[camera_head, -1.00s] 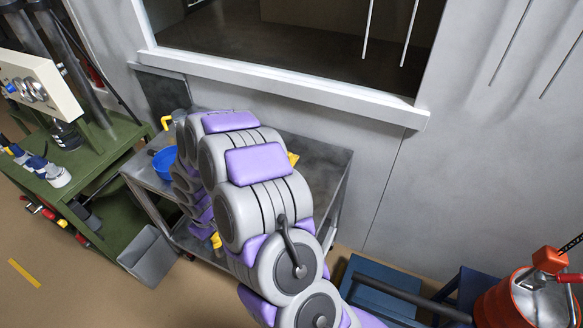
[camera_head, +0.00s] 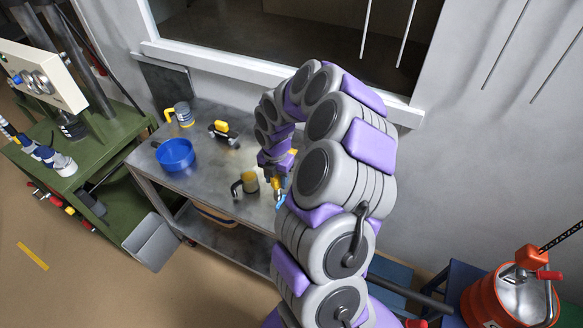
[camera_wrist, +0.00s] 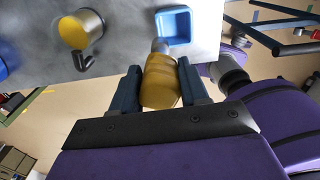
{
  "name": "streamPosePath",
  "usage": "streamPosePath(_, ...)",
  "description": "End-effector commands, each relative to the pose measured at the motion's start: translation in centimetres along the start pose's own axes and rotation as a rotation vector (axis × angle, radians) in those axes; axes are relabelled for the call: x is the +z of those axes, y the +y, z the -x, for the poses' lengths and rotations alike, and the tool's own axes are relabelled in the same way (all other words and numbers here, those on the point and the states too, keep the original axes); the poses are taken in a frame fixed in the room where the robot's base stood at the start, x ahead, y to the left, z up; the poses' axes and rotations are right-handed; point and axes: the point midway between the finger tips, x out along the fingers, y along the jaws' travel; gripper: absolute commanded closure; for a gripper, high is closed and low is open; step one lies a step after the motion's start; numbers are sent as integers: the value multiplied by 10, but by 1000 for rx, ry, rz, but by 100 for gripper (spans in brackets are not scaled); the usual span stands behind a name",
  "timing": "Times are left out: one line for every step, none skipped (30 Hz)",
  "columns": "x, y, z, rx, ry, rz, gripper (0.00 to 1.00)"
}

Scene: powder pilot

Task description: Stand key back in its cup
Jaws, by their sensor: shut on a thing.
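My gripper (camera_wrist: 160,70) is shut on the key's yellow handle (camera_wrist: 160,84), with one dark finger on each side. The key's grey metal end (camera_wrist: 160,46) points away from the gripper, toward the table. A small square blue cup (camera_wrist: 175,12) is just beyond and to the right of that end in the wrist view. I cannot tell whether the tip is over the rim or beside it. In the head view the gripper (camera_head: 276,180) is at the table's right part, partly hidden by my arm, and a bit of the blue cup (camera_head: 281,201) shows below it.
A blue bowl (camera_head: 175,154), a mug with a yellow handle (camera_head: 183,114) and a black-and-yellow item (camera_head: 222,130) stand farther left and back. A wall is behind.

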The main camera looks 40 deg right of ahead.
Motion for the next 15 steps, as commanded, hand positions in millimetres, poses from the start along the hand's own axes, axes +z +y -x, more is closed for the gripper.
streamPosePath(4, -6, 9, 1, -3, 61, 100)
streamPosePath(6, -10, 11, 0, -4, 99, 100)
streamPosePath(9, -14, 14, -1, -4, 145, 100)
streamPosePath(12, -18, 15, -2, -3, 175, 100)
streamPosePath(15, -21, 16, -3, -2, 202, 100)
streamPosePath(18, -26, 17, -4, 1, 231, 100)
streamPosePath(21, -28, 17, -4, 5, 249, 100)
streamPosePath(24, -31, 17, -3, 7, 263, 100)
streamPosePath(28, -34, 17, -3, 9, 278, 100)
streamPosePath(30, -35, 17, -3, 9, 286, 100)
streamPosePath(33, -37, 17, -2, 10, 292, 100)
streamPosePath(35, -38, 16, -1, 12, 297, 100)
streamPosePath(36, -39, 16, 0, 12, 299, 100)
streamPosePath(37, -39, 16, 0, 13, 299, 100)
streamPosePath(38, -39, 15, 1, 14, 299, 100)
